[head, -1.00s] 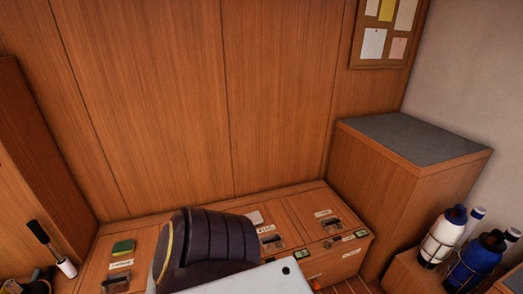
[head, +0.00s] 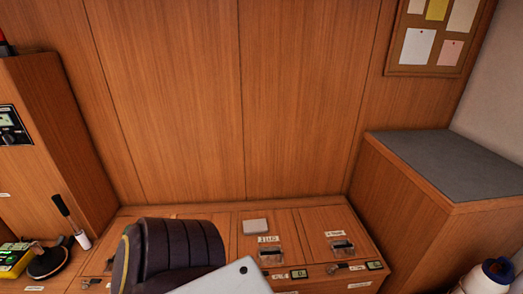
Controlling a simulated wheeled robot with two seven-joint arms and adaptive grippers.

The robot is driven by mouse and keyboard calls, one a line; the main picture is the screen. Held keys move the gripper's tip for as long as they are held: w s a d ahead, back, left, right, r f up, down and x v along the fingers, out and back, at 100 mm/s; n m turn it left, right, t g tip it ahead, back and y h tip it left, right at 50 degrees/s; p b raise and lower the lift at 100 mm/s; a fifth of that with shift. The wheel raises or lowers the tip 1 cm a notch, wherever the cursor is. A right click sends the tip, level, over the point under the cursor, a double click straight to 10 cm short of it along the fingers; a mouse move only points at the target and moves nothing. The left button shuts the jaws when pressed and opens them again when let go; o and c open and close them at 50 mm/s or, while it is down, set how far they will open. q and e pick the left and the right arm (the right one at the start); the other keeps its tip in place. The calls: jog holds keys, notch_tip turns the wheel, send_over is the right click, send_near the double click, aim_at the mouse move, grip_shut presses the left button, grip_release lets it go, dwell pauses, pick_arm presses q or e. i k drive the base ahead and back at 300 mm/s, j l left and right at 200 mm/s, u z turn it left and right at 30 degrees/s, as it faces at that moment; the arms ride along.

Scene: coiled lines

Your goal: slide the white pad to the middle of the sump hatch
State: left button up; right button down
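The white pad (head: 256,226) is a small, pale flat block. It lies near the back edge of a wooden hatch panel (head: 288,224), toward the panel's left side. A small label (head: 268,239) and a recessed latch (head: 271,256) are in front of it. The label is too small to read, so I cannot confirm that this is the sump hatch. Neither of my grippers is in view, and nothing is seen touching the pad.
A similar latched panel (head: 322,221) is to the right. A dark ribbed, padded shape (head: 170,252) and a pale slab (head: 232,278) block the front left. A grey-topped cabinet (head: 440,160) stands right. A yellow-green device (head: 14,260) is at far left.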

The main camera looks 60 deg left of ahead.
aim_at(259, 227)
jog(key=i+u, duration=0.15)
jog(key=u, duration=0.25)
jog(key=i+l+u, duration=0.1)
jog(key=u, duration=0.7)
jog(key=i+u, duration=0.1)
jog(key=u, duration=0.3)
jog(key=l+u, duration=0.1)
jog(key=u, duration=0.35)
jog(key=i+u, duration=0.1)
jog(key=u, duration=0.3)
